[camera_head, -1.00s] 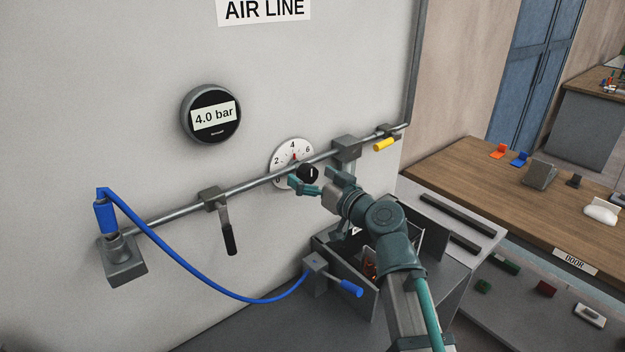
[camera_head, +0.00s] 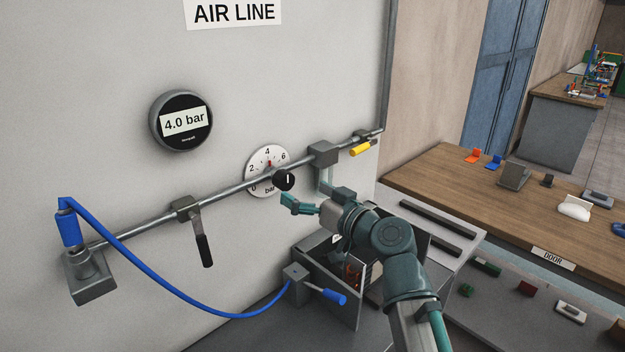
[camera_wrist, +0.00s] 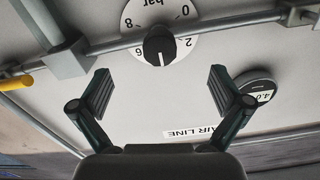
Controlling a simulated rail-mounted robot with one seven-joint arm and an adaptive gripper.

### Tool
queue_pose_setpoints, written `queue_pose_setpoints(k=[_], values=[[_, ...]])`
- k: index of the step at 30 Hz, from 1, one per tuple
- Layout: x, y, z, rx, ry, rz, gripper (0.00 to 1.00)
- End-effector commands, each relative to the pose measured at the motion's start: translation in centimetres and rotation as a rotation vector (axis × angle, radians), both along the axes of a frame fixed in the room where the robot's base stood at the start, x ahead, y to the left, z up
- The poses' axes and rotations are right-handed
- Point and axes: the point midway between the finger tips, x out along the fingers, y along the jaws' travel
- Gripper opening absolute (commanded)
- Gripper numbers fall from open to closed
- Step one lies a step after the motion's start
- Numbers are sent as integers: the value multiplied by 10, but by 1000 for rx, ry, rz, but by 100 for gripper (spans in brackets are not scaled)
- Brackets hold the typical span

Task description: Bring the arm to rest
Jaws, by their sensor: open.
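My gripper (camera_head: 308,194) is open and empty in the head view, a short way out from the wall, just below and right of the black knob (camera_head: 283,181). The knob sits on the air pipe in front of the round white dial (camera_head: 264,165). In the wrist view, my gripper's two fingers (camera_wrist: 161,95) are spread wide with nothing between them. The knob (camera_wrist: 159,46) shows beyond the fingertips there, apart from them. The digital gauge (camera_head: 182,122) reads 4.0 bar.
The pipe (camera_head: 233,192) runs along the wall with a black-handled lever (camera_head: 204,250) and a yellow handle (camera_head: 360,149). A blue hose (camera_head: 180,297) hangs to a block with a blue handle (camera_head: 333,297). A grey box stands below my arm. A wooden table (camera_head: 440,182) is at right.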

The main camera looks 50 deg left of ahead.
Motion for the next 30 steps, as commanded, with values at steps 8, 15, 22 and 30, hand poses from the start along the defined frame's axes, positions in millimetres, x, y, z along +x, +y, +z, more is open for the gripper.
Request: queue_pose_setpoints(k=[8,15,22,30], values=[[22,-10,-23,-46,9,-31,100],[105,-64,-118,-246,74,-166,100],[184,-154,-225,-476,191,-335,100],[242,-289,-341,-737,376,-550,100]])
